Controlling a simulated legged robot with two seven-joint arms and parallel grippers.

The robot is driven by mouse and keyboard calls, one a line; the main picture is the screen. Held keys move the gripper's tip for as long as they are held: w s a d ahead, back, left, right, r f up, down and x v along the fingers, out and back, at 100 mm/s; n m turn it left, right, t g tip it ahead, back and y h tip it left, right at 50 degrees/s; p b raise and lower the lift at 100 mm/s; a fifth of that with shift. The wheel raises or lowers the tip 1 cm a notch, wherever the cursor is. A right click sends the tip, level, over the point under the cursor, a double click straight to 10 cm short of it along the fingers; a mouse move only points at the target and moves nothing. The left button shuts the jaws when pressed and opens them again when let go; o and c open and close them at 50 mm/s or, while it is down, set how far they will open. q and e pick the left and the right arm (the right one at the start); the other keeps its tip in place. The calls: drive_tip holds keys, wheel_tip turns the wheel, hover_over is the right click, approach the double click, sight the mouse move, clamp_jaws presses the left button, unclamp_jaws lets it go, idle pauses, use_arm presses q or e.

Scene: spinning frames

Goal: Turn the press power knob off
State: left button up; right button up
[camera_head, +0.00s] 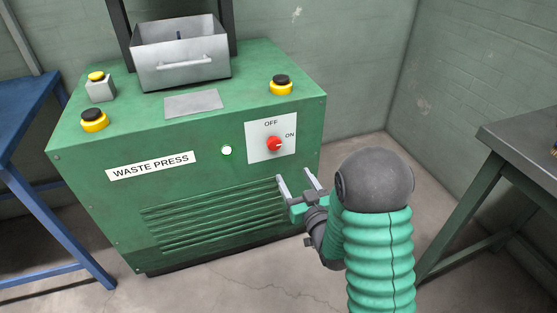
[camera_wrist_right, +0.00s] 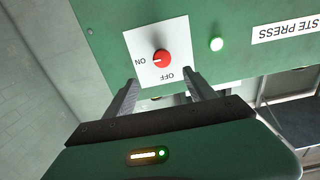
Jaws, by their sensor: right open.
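The red press power knob (camera_head: 273,144) sits on a white plate (camera_head: 256,152) on the front of the green waste press (camera_head: 120,194). The plate reads OFF at the top and ON at the right in the head view. The knob's white mark points toward ON; in the right wrist view the knob (camera_wrist_right: 162,58) shows this too. My right gripper (camera_head: 295,177) is open and empty, below the plate and apart from the knob. In the wrist view its fingers (camera_wrist_right: 160,80) point toward the plate, with the knob beyond the gap. My left gripper is not in view.
A lit whitish-green lamp (camera_head: 227,150) is left of the plate. Yellow-and-black buttons (camera_head: 281,86) and a metal drawer (camera_head: 180,62) are on top of the press. A blue table (camera_head: 40,110) stands left, a dark table (camera_head: 520,140) right. The floor between is clear.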

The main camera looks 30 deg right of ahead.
approach(276, 147)
drive_tip(key=b+x, duration=0.3)
drive_tip(key=x, duration=0.5)
drive_tip(key=shift+f, duration=0.1)
drive_tip(key=shift+w+a+r, duration=0.15)
drive_tip(key=shift+w+r, duration=0.05)
drive_tip(key=shift+w, duration=0.1)
drive_tip(key=c, duration=1.3)
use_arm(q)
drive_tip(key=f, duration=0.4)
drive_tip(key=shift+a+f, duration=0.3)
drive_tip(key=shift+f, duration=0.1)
use_arm(e)
drive_tip(key=shift+c, duration=0.3)
